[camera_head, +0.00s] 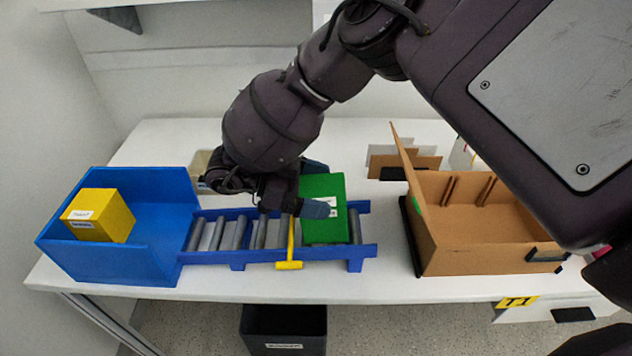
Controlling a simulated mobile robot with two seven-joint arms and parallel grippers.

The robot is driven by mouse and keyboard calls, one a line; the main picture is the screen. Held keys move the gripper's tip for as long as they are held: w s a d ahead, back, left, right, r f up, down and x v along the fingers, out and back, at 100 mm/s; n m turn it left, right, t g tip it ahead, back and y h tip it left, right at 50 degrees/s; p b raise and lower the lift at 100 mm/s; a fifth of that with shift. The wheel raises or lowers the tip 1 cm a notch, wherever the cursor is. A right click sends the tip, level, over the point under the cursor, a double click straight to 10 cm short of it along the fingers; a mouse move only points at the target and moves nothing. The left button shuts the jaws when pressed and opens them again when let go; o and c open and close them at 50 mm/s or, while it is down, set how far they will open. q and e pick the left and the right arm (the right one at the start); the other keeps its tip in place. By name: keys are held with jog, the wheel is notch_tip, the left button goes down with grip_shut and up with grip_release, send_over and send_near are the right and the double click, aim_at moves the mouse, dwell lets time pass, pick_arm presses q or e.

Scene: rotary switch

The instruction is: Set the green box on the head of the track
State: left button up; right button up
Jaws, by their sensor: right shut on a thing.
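The green box (324,225) is at the right end of the blue roller track (207,257). It sits on or just above the rollers; I cannot tell whether it touches them. My right gripper (317,188) is shut on the green box, with a finger at its upper edge and another on its labelled face. A yellow bar (289,265) crosses the track just left of the box. My left gripper is not in view.
A blue bin (150,265) holding a yellow box (97,215) adjoins the track's left end. An open brown carton (455,255) stands at the right. A dark bin (284,322) is on the floor. Bare white table (375,286) lies in front of the track.

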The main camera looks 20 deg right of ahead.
jog(key=o, duration=1.1)
jog(key=shift+c, duration=0.2)
jog(key=shift+a, duration=0.2)
jog(key=b+v, duration=0.1)
jog(key=v, duration=0.9)
jog(key=shift+a+r+b, duration=0.15)
jog(key=shift+a+b, duration=0.05)
jog(key=shift+b, duration=0.15)
jog(key=shift+w, duration=0.1)
